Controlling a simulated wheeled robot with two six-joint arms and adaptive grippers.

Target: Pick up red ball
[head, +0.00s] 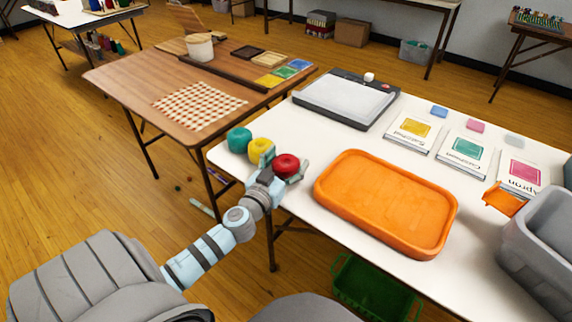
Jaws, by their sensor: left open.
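The red ball (287,165) is a round yarn-like ball near the left end of the white table (300,120). A yellow ball (259,149) and a green ball (239,140) sit in a row to its left. My left gripper (279,166) is open at the red ball, with its fingers beside the ball. One finger shows behind and to the right of the ball, the other to its left, close to the yellow ball. I cannot tell whether the fingers touch the red ball. My right gripper is not in view.
An orange tray (386,203) lies empty just right of the balls. A grey bin (540,245) stands at the right edge. Labelled boxes and a flat grey-topped board (345,97) lie farther back. A wooden table (135,85) stands at the left.

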